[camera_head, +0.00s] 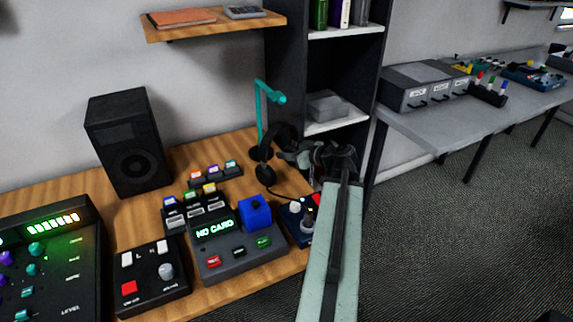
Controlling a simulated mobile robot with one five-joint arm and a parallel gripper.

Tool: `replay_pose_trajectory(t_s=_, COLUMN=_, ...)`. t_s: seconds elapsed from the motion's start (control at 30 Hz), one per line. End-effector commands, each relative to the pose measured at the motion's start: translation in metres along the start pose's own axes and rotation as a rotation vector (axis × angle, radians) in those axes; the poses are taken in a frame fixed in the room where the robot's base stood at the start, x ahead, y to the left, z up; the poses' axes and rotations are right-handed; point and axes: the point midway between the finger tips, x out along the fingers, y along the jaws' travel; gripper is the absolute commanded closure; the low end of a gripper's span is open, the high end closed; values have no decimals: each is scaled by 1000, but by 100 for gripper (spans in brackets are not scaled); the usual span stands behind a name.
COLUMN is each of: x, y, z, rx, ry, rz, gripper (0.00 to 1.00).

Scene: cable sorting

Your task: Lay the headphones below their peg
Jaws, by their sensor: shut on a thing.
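The black headphones (267,176) are in the head view by the right edge of the wooden desk. Their band arcs up to the right and their ear cups hang at the left. The teal peg (270,93) sticks out from the top of a thin teal post. The headphones are below the peg and just in front of the post; I cannot tell whether they touch the desk. My gripper (288,152) comes from the lower right and is shut on the headphones at the right side of the band. The fingertips are dark against the band and hard to make out.
A black speaker (126,142) stands at the back left of the wooden desk (75,182). A NO CARD console (225,249), a blue block (254,214) and small button boxes crowd the front. A dark shelf unit (287,80) rises behind my gripper. A grey bench (440,128) stands right.

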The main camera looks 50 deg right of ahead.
Motion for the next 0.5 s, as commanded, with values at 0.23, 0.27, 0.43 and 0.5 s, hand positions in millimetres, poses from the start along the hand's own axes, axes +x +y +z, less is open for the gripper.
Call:
replay_pose_trajectory(t_s=0.23, x=12, y=2, z=36, rx=2, ry=1, rz=4, gripper=100)
replay_pose_trajectory(t_s=0.27, x=11, y=2, z=34, rx=2, ry=1, rz=4, gripper=100)
replay_pose_trajectory(t_s=0.43, x=10, y=3, z=33, rx=3, ry=0, rz=6, gripper=100)
replay_pose_trajectory(t_s=0.5, x=10, y=4, z=36, rx=3, ry=0, rz=7, gripper=100)
